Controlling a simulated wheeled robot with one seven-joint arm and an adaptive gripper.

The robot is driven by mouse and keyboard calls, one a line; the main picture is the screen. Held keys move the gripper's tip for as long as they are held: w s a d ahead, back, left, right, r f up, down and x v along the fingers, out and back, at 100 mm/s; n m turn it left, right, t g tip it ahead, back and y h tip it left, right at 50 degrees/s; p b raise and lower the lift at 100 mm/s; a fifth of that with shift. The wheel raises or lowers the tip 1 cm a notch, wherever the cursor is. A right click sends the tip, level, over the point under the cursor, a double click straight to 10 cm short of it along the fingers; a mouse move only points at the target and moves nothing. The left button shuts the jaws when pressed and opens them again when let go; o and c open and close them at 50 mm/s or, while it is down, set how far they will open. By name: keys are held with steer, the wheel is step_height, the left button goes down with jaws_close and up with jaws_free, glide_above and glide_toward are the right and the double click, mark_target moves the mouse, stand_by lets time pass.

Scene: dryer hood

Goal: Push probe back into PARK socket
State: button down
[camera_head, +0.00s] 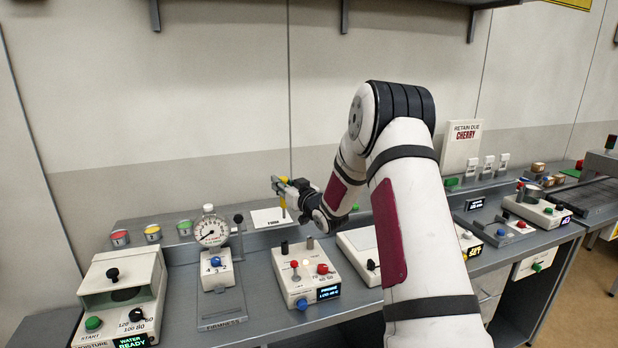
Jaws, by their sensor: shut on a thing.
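The probe (283,207) is a slim yellow piece, upright as far as I can tell, seen at the left end of my arm. My gripper (281,186) is shut on its upper part, and the jaws hide some of it. The probe's lower end is at or just above a white plate (265,216) on the back ledge. The plate carries small dark lettering, too small to read surely, which may mark the PARK socket. The socket's hole does not show clearly, and I cannot tell whether the tip is in it.
In front of the plate stands a control box (306,272) with red knobs and a blue display. A dial gauge (211,231) on a stand is to the left, near a moisture unit (122,292). A "RETAIN DUE CHERRY" sign (461,147) stands at the right.

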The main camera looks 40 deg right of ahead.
mark_target(285, 208)
steer(key=shift+a+f+b, duration=0.15)
steer(key=shift+f+b, duration=0.45)
steer(key=shift+f, duration=1.3)
steer(key=shift+f+b, duration=0.45)
steer(key=shift+f, duration=4.15)
steer(key=c, duration=1.3)
jaws_free()
steer(key=shift+s, duration=0.1)
steer(key=s, duration=1.2)
steer(key=shift+a, duration=0.1)
steer(key=shift+w, duration=0.1)
